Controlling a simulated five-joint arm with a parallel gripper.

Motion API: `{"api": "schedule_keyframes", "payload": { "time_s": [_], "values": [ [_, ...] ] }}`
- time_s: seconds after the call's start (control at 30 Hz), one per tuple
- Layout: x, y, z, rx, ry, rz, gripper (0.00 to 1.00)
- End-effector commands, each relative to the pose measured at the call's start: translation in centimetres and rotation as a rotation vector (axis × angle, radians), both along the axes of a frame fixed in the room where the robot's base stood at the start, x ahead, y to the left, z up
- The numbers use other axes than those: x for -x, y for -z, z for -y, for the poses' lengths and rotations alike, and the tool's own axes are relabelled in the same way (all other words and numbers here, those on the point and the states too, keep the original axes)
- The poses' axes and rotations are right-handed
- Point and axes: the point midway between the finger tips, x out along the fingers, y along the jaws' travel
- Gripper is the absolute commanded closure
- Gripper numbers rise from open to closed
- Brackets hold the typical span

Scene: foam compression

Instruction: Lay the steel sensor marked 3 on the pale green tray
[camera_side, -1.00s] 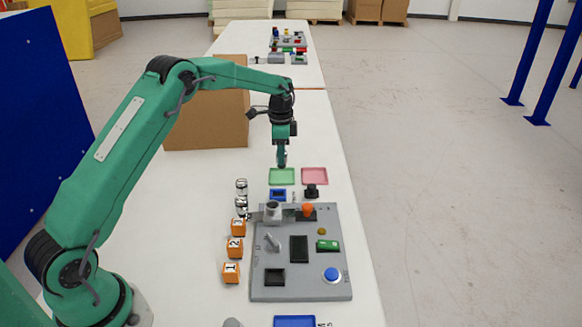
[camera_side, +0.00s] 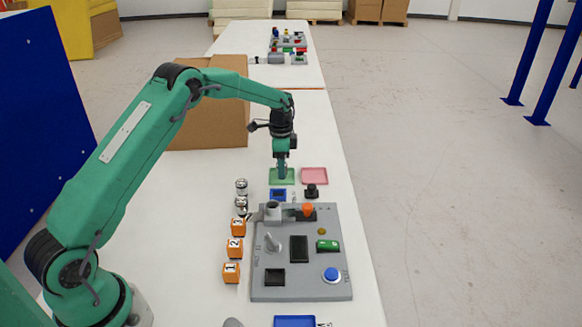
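The pale green tray (camera_side: 273,181) lies flat on the white table beyond the grey board. My gripper (camera_side: 282,176) points straight down with its tip low over the tray, hiding part of it. The fingers are too small to tell whether they are open or shut, or whether they hold anything. Two shiny steel cylinders stand left of the board, a far one (camera_side: 241,186) and a near one (camera_side: 241,204). Their marks are too small to read, so I cannot tell which sensor is marked 3.
A pink tray (camera_side: 314,175) lies right of the green one. A blue item (camera_side: 278,194) and a black knob (camera_side: 312,191) sit just in front. Orange cubes marked 1 (camera_side: 231,272), 2 (camera_side: 235,247) and 3 (camera_side: 239,227) line the grey board's (camera_side: 320,255) left side. A cardboard box (camera_side: 210,120) stands behind my arm.

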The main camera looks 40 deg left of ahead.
Motion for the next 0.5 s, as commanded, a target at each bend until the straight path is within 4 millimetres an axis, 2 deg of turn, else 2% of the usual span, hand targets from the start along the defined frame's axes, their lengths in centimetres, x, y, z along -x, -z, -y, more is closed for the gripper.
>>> {"api": "schedule_keyframes", "payload": {
  "time_s": [0.33, 0.5],
  "values": [
    [0.0, -0.2, 0.0, 0.000, 0.000, 0.000, 0.48],
    [-0.1, -1.1, 0.0, -0.001, 0.000, 0.002, 0.48]
  ]
}}
